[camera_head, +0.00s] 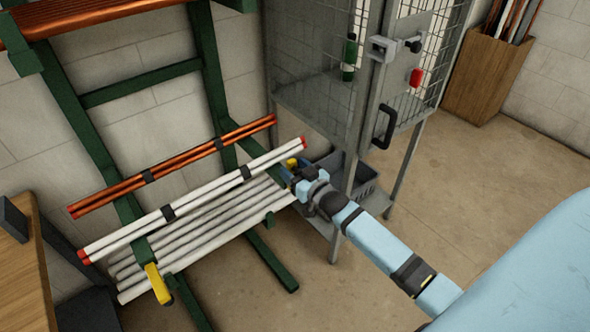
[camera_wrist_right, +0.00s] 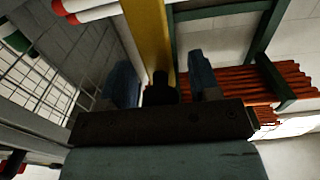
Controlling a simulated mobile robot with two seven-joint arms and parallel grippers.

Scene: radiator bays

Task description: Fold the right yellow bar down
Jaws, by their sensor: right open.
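The right yellow bar (camera_head: 292,162) shows only as a small patch at the right end of the rack, mostly hidden by my right gripper (camera_head: 287,174). In the right wrist view the yellow bar (camera_wrist_right: 148,36) runs from the top edge down between the two blue fingers of my gripper (camera_wrist_right: 164,80). The fingers are open, one on each side of it; I cannot tell whether either touches it. The left yellow bar (camera_head: 158,284) hangs at the lower left end of the rack. My left gripper is not in view.
White pipes with red ends (camera_head: 205,196) lie across the green rack (camera_head: 75,115), beside copper pipes (camera_head: 180,160). A wire-mesh cabinet (camera_head: 340,110) stands close right of my gripper, with a grey crate (camera_head: 350,172) under it.

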